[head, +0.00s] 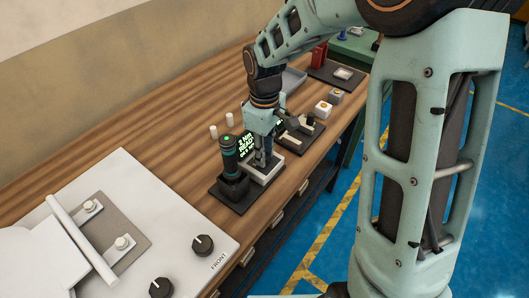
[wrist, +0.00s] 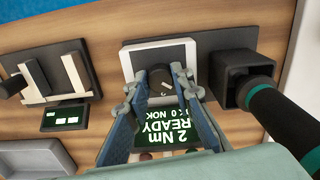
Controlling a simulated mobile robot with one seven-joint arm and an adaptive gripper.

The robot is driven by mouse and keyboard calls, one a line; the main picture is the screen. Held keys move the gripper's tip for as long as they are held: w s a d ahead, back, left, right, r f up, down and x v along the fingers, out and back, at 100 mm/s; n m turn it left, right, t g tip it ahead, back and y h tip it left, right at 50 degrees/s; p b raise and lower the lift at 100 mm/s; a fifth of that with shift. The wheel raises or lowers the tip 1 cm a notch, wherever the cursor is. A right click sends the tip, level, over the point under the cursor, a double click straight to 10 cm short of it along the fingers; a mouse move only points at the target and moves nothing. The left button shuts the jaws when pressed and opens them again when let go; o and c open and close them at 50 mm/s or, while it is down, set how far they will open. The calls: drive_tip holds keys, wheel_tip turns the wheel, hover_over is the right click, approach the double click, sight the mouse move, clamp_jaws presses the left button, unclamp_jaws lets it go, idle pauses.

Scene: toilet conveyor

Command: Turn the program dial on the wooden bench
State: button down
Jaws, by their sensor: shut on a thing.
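The program dial (wrist: 183,76) is a dark round knob with a light mark, on a white-framed panel (wrist: 140,56) that lies on the bench. My gripper (wrist: 163,84) is over the panel and shut on the dial, its fingers covering part of the knob. In the head view my gripper (head: 262,158) points down at the same white-framed panel (head: 274,174), and the dial is hidden there. The wooden bench (head: 140,118) runs along the wall.
A black-and-teal tool (head: 229,158) stands in a dark holder close beside the panel. A green-lit display (wrist: 165,134) reads "2 Nm READY". A dark fixture with white bars (head: 298,132) is on the other side. White knobs (head: 214,131) stand behind.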

drive_tip(key=m+b, duration=0.1)
drive_tip(key=m, duration=0.6)
drive_tip(key=shift+b, duration=0.3)
drive_tip(key=m, duration=0.6)
drive_tip(key=shift+a+m+b, duration=0.1)
drive_tip(key=shift+m+b, duration=0.2)
drive_tip(key=m, duration=0.8)
drive_tip(key=shift+m+p, duration=0.3)
drive_tip(key=shift+m, duration=0.3)
drive_tip(key=c, duration=1.7)
unclamp_jaws()
